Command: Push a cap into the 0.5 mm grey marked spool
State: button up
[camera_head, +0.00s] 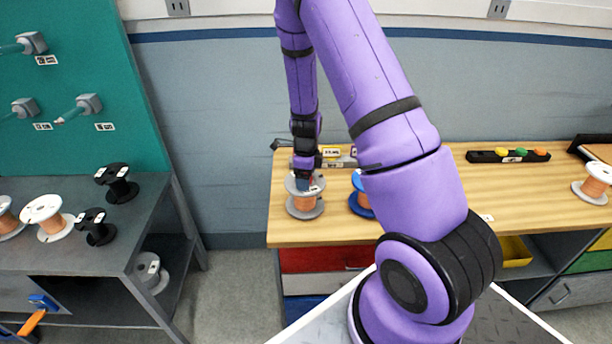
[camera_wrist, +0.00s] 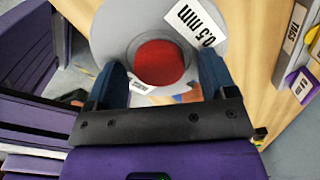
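The grey spool (camera_head: 306,210) with copper-coloured wire stands upright at the left end of the wooden bench. In the wrist view its grey flange (camera_wrist: 155,14) carries a "0.5 mm" label (camera_wrist: 195,22). A red cap (camera_wrist: 160,62) shows at the hub in the middle of the flange; I cannot tell how deep it sits. My gripper (camera_head: 304,181) points down over the spool. In the wrist view the blue fingers (camera_wrist: 163,70) are spread, one on each side of the cap, with gaps between. The cap is hidden in the head view.
A blue spool (camera_head: 360,203) stands close right of the grey one. Labelled blocks (camera_head: 338,158) lie behind. A black holder (camera_head: 480,156) with coloured caps lies farther right, and a white spool (camera_head: 594,184) stands at the right end. A grey side table (camera_head: 120,235) holds more spools.

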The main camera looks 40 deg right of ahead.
notch_tip(320, 180, up, 11)
dwell(0.7)
dwell(0.3)
jog(key=s+a+r+n+t+y, duration=0.1)
jog(key=s+a+r+n, duration=0.5)
jog(key=r, duration=0.4)
jog(key=s+a+r+n+t+y, duration=0.1)
jog(key=s+a+r+n, duration=0.2)
jog(key=r+n, duration=0.6)
jog(key=s+a+r+n+t+h, duration=0.1)
jog(key=s+a+r+n, duration=0.1)
jog(key=s+r+n, duration=0.3)
jog(key=s+a+r+n+t+h, duration=0.1)
jog(key=s+r+n, duration=0.4)
jog(key=s, duration=0.7)
jog(key=shift+s+a+n+t, duration=0.15)
jog(key=shift+a+n+t, duration=0.5)
jog(key=shift+n, duration=0.75)
